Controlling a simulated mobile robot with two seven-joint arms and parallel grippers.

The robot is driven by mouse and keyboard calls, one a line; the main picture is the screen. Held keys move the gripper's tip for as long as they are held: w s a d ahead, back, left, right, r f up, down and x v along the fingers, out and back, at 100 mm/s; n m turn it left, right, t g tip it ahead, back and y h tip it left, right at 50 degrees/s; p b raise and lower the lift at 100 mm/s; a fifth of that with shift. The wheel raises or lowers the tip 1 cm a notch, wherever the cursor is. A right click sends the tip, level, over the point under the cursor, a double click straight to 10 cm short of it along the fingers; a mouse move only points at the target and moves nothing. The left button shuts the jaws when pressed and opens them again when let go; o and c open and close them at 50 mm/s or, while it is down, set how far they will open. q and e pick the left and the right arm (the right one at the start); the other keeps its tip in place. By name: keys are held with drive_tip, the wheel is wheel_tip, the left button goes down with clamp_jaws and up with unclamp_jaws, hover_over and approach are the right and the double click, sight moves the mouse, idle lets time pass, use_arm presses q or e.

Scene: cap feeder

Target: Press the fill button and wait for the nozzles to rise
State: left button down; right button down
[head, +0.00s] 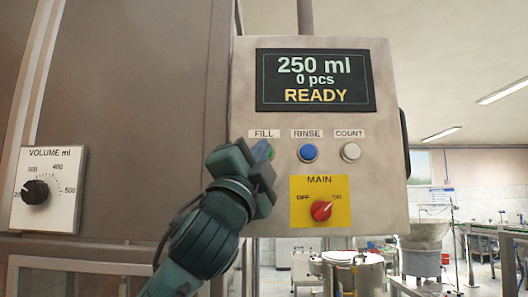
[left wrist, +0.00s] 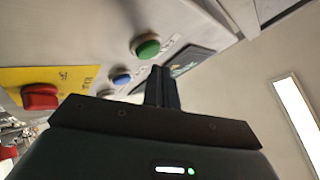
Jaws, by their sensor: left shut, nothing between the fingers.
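The green fill button (left wrist: 148,47) shows clearly in the left wrist view on the steel control panel (head: 378,185). In the head view my left gripper (head: 260,156) covers most of it, just under the FILL label (head: 264,134). My left gripper's fingers (left wrist: 161,84) are shut and empty, with their tips close to the button. I cannot tell whether they touch it. The display (head: 315,80) reads 250 ml, 0 pcs, READY. The nozzles are not in view. My right gripper is not in view.
Right of the fill button are a blue RINSE button (head: 308,152) and a white COUNT button (head: 350,152). Below is a red MAIN switch (head: 321,210) turned towards ON. A volume dial (head: 36,191) is at the left. Steel vessels (head: 352,272) stand behind.

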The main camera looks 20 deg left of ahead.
use_arm(q)
drive_tip(key=shift+w, duration=0.2)
drive_tip(key=shift+w+a, duration=0.1)
drive_tip(key=shift+w, duration=0.15)
drive_tip(key=shift+w+a, duration=0.15)
drive_tip(key=shift+w, duration=0.25)
idle(0.8)
drive_tip(key=shift+s, duration=0.15)
drive_tip(key=shift+s+d, duration=0.25)
drive_tip(key=shift+s, duration=0.4)
drive_tip(key=shift+s+d+b, duration=0.15)
drive_tip(key=shift+s+d, duration=0.1)
drive_tip(key=shift+s, duration=0.55)
drive_tip(key=shift+s+d+b, duration=0.1)
drive_tip(key=shift+s+d, duration=0.1)
drive_tip(key=shift+s, duration=0.65)
drive_tip(key=shift+s+d+b, duration=0.15)
drive_tip(key=shift+s+d, duration=0.1)
drive_tip(key=shift+s, duration=0.55)
